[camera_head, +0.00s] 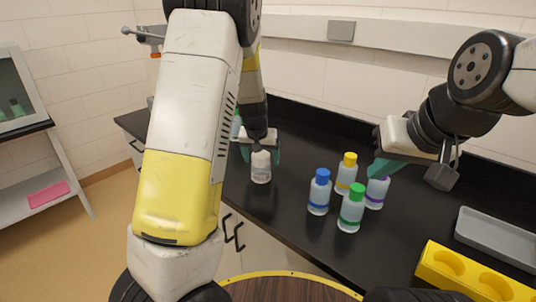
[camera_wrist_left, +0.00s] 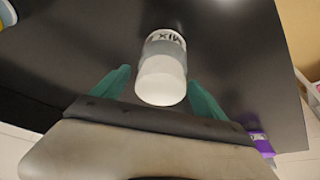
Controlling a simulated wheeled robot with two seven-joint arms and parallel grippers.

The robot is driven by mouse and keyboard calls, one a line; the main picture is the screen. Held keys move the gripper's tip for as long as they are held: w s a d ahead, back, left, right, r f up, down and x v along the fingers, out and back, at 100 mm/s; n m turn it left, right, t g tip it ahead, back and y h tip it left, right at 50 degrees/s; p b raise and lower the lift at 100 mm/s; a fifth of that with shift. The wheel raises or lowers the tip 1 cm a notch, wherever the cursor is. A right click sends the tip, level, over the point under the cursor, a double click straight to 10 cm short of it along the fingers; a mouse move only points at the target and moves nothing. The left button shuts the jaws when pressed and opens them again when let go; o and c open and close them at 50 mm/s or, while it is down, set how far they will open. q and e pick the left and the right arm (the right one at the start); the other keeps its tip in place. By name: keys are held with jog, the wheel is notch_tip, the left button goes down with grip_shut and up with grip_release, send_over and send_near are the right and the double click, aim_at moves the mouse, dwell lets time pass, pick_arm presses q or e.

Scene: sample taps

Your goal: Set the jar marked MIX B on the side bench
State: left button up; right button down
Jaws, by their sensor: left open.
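A white jar with a pale cap (camera_head: 261,168) stands upright on the black bench. In the left wrist view the jar (camera_wrist_left: 162,75) carries dark lettering that reads MIX, with the last character partly cut off. My left gripper (camera_head: 261,155) is open above the bench, its teal fingers on either side of the jar's upper part. In the wrist view the fingers of my left gripper (camera_wrist_left: 158,80) flank the jar with a visible gap at the right. My right gripper (camera_head: 385,168) hangs over the purple-ringed jar (camera_head: 376,192); its opening is not clear.
Blue-capped (camera_head: 319,192), yellow-capped (camera_head: 346,172) and green-capped (camera_head: 351,208) jars stand close together. A yellow rack (camera_head: 450,285) and grey tray (camera_head: 500,235) lie at right. A side stand with a dark top (camera_head: 22,131) is at far left, a pink item (camera_head: 48,194) on its lower shelf.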

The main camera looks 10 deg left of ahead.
pick_arm(q)
jog(key=v, duration=1)
jog(key=shift+d+f, duration=0.1)
jog(key=s+r+t+h, duration=0.1)
jog(key=s+r, duration=0.4)
jog(key=s, duration=0.8)
jog(key=s+a+r, duration=0.1)
jog(key=s+r, duration=0.4)
jog(key=s, duration=0.9)
jog(key=shift+a+t+h, duration=0.2)
jog(key=shift+t+h, duration=0.2)
